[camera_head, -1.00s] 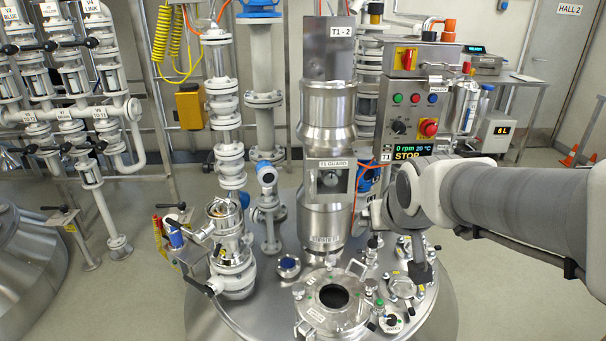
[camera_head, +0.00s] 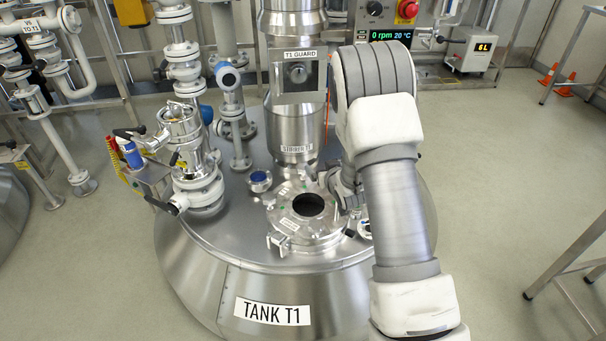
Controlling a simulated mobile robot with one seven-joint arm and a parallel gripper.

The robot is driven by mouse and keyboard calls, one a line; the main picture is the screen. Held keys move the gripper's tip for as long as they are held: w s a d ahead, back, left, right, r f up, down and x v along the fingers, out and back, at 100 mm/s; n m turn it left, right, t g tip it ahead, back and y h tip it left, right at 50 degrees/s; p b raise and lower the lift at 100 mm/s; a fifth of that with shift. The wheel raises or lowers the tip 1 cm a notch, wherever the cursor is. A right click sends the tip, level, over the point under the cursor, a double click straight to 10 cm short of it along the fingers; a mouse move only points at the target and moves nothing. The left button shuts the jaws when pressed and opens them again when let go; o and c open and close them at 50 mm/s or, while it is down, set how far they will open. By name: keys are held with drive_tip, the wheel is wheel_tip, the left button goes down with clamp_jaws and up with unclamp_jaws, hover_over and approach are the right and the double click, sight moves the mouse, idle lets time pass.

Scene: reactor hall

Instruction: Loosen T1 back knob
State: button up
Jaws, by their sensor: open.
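Tank T1 (camera_head: 222,262) stands in the middle, with its name plate (camera_head: 272,311) on the front. On its top is a round steel manway (camera_head: 287,218) with a dark open hole in its centre. Small clamp fittings sit around the manway rim. A fitting at the back of the rim (camera_head: 306,173) is small, and I cannot tell its knob clearly. My gripper (camera_head: 345,188) is low at the manway's right back side, partly hidden by my own arm. Its fingertips and any contact with a knob do not show clearly.
The T1 guard column (camera_head: 295,120) rises right behind the manway. A valve stack (camera_head: 195,170) with handles stands to the left, and a small blue-capped port (camera_head: 259,181) lies between. The control box (camera_head: 390,40) is behind my arm.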

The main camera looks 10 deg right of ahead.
drive_tip(key=b, duration=0.1)
approach(303, 167)
drive_tip(key=shift+t+y, duration=0.3)
drive_tip(key=b+x, duration=0.2)
drive_tip(key=x, duration=0.1)
drive_tip(key=b+x, duration=0.1)
drive_tip(key=x, duration=0.1)
drive_tip(key=b+x, duration=0.2)
drive_tip(key=x, duration=0.1)
drive_tip(key=shift+w+d+f+b, duration=0.15)
drive_tip(key=shift+w+f+b, duration=0.1)
drive_tip(key=shift+f+b, duration=0.15)
drive_tip(key=c, duration=1.4)
drive_tip(key=shift+o, duration=0.2)
drive_tip(key=shift+d+n+y, duration=0.1)
drive_tip(key=shift+n+y, duration=0.2)
drive_tip(key=shift+n, duration=0.1)
drive_tip(key=shift+n+y+p, duration=0.4)
drive_tip(key=shift+n+y, duration=0.1)
